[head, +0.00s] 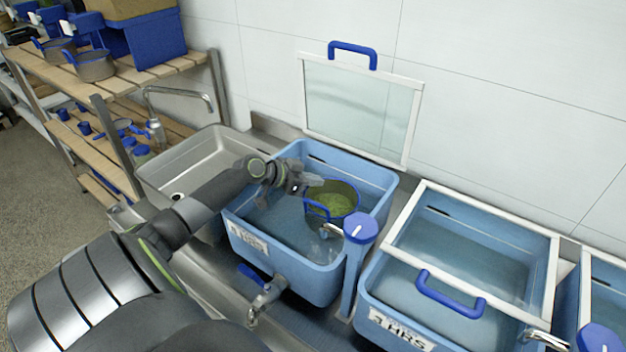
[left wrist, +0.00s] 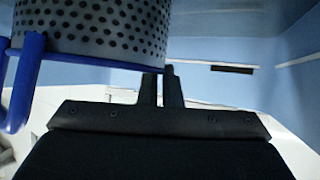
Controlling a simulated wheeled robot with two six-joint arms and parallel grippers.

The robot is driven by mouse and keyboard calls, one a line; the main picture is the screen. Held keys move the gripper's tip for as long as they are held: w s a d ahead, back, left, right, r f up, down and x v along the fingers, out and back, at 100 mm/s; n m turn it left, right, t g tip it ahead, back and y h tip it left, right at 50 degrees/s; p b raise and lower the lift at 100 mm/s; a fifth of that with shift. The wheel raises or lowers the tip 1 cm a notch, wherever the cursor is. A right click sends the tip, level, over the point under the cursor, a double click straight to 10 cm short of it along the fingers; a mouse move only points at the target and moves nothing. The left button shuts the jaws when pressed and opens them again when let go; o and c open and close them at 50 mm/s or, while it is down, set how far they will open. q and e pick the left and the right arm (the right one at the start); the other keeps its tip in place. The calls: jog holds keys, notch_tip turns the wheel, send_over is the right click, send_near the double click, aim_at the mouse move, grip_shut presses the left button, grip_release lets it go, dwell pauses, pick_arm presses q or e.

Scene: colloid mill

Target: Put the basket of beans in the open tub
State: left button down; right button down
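The basket of beans (head: 345,190) is a dark round basket with a blue rim, blue handle and green beans. It is inside the open tub (head: 322,280), toward its right side, and looks upright. Whether it rests on the tub's floor is unclear. My left gripper (head: 316,183) reaches over the tub to the basket's left rim. In the left wrist view, the perforated basket wall (left wrist: 95,28) is at the upper left. The fingers (left wrist: 160,88) are close together at the blue rim and appear shut on it. My right gripper is not in view.
The tub's clear lid (head: 360,108) stands raised behind it. A blue post (head: 356,260) stands at its front right corner. A covered tub (head: 450,285) is to the right, a steel sink (head: 160,175) to the left. A wooden shelf (head: 85,75) holds pans and boxes.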

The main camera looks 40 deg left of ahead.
pick_arm(q)
jog(key=shift+f+b, duration=0.4)
jog(key=shift+b, duration=0.05)
jog(key=c, duration=1.6)
grip_release()
jog(key=shift+r, duration=0.15)
jog(key=shift+r+p, duration=0.5)
jog(key=shift+p, duration=0.3)
jog(key=b+v, duration=0.2)
jog(key=v, duration=0.5)
jog(key=shift+s, duration=0.2)
jog(key=shift+a+r, duration=0.1)
jog(key=shift+a, duration=0.05)
